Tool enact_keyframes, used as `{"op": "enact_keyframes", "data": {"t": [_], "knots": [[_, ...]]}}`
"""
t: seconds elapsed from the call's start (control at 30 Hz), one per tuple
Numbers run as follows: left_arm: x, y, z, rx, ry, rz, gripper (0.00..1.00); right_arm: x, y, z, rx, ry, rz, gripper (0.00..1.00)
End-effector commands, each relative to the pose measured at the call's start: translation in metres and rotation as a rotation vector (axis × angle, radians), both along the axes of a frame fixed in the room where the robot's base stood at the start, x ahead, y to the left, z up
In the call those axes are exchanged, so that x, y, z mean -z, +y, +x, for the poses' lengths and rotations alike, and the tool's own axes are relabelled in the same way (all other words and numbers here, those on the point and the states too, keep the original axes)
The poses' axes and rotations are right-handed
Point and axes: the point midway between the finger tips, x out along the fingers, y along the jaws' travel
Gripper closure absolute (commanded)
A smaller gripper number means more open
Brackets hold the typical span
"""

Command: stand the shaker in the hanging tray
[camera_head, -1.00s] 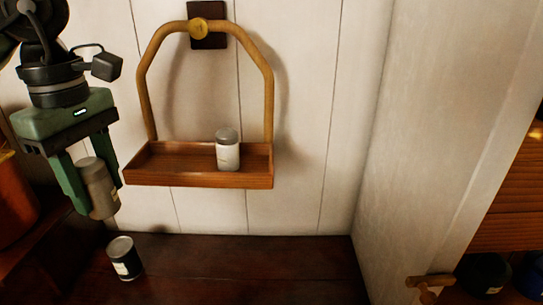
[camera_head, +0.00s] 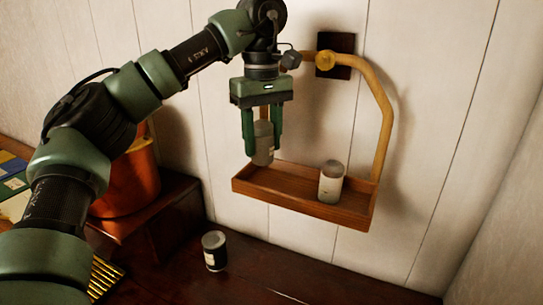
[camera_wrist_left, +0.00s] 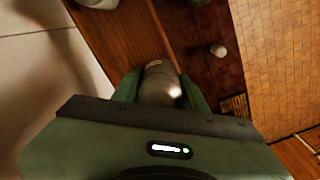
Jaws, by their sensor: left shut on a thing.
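My left gripper (camera_head: 262,140) points down and is shut on a grey shaker (camera_head: 263,147), which hangs upright between the fingers. In the left wrist view the shaker's rounded metal top (camera_wrist_left: 160,84) shows between the fingers. The hanging tray (camera_head: 300,205) is a shallow wooden tray under a bent wooden handle on the wall. The shaker is over the tray's left part, its lower end close to the tray; I cannot tell whether it touches the floor of the tray. A white shaker with a grey lid (camera_head: 331,182) stands in the tray's right half. My right gripper is not in view.
A copper pot (camera_head: 130,180) sits on a raised wooden block at left. The tray's middle is clear.

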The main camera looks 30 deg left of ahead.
Motion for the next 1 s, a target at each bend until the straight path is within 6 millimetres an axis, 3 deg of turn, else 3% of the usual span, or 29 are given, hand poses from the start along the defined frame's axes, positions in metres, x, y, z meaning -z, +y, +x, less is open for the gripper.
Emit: {"op": "enact_keyframes", "data": {"t": [0.23, 0.37, 0.57, 0.73, 0.8, 1.0], "knots": [[0.004, 0.002, 0.036, -0.001, 0.005, -0.001, 1.0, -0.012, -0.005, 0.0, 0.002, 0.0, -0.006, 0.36], [0.024, 0.002, 0.034, 0.001, 0.003, -0.001, 1.0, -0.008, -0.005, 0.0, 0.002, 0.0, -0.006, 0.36], [0.036, 0.003, 0.034, -0.001, 0.002, 0.001, 1.0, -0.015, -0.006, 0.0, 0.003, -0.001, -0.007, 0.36], [0.062, 0.003, 0.033, -0.001, 0.004, 0.001, 1.0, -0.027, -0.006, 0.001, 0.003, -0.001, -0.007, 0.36], [0.063, 0.002, 0.036, -0.001, 0.001, 0.0, 1.0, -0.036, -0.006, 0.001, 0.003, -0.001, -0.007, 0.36], [0.071, 0.002, 0.037, -0.001, 0.0, 0.0, 1.0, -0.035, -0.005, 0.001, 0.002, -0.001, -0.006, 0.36]]}}
